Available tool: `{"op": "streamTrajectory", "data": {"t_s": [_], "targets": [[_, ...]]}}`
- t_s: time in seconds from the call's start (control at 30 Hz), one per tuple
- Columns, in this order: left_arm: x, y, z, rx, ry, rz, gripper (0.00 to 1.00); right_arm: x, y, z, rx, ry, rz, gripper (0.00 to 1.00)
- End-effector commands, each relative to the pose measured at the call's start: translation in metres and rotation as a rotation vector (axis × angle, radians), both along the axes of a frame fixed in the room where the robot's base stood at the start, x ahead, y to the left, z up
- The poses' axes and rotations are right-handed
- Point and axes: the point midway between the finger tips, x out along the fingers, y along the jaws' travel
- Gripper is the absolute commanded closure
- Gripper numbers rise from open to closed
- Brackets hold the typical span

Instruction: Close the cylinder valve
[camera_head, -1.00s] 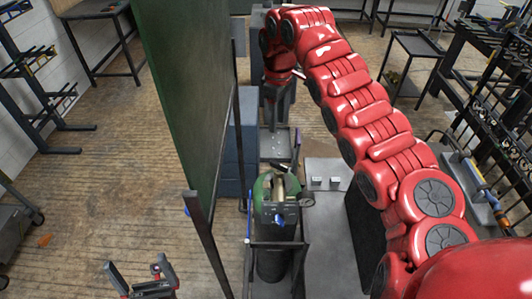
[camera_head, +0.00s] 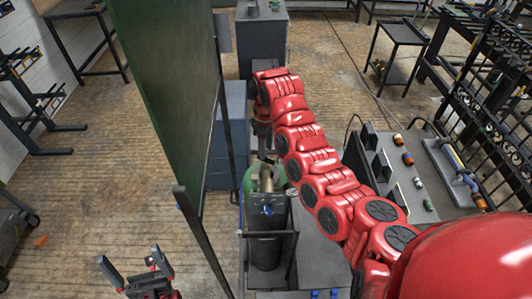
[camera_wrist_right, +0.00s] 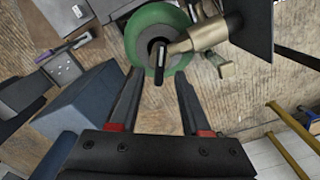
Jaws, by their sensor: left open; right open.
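The gas cylinder has a green shoulder (camera_head: 248,183) and stands upright in a dark cart, left of my right arm in the head view. A brass valve (camera_head: 266,180) sits on its top. In the right wrist view the green cylinder top (camera_wrist_right: 174,62) is at the upper middle, with the brass valve (camera_wrist_right: 207,36) pointing right and a small dark part at its middle. My left gripper (camera_head: 135,268) is open and empty, over the floor at lower left.
A tall green panel (camera_head: 165,90) stands left of the cylinder, with a dark post (camera_head: 203,242) in front. Blue boxes (camera_head: 228,135) stand behind. A grey bench (camera_head: 395,170) with small parts is at right. Open wooden floor lies at left.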

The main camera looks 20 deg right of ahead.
Motion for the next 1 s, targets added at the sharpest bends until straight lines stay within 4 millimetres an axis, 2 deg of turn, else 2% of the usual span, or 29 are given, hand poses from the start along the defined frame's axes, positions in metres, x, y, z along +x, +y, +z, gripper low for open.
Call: {"op": "streamTrajectory", "data": {"t_s": [0.23, 0.57, 0.6, 0.8, 0.87, 1.0], "targets": [[0.0, 0.0, 0.013, 0.0, 0.0, 0.0, 0.0, -0.001, 0.0, -0.029, -0.001, 0.004, 0.0, 0.53], [0.0, 0.0, 0.013, 0.0, 0.0, 0.0, 0.0, 0.0, -0.001, -0.035, -0.001, -0.001, 0.0, 0.53], [0.0, 0.0, 0.013, 0.0, 0.0, 0.0, 0.0, 0.0, -0.001, -0.035, -0.001, -0.001, 0.0, 0.55], [0.0, 0.0, 0.013, 0.0, 0.0, 0.0, 0.0, 0.0, -0.001, -0.035, -0.002, -0.001, 0.0, 0.91], [0.0, 0.0, 0.013, 0.0, 0.0, 0.0, 0.0, 0.0, -0.001, -0.035, -0.001, 0.0, 0.0, 1.0], [0.0, 0.0, 0.013, 0.0, 0.0, 0.0, 0.0, 0.0, -0.001, -0.035, -0.001, 0.0, 0.0, 1.0]]}}
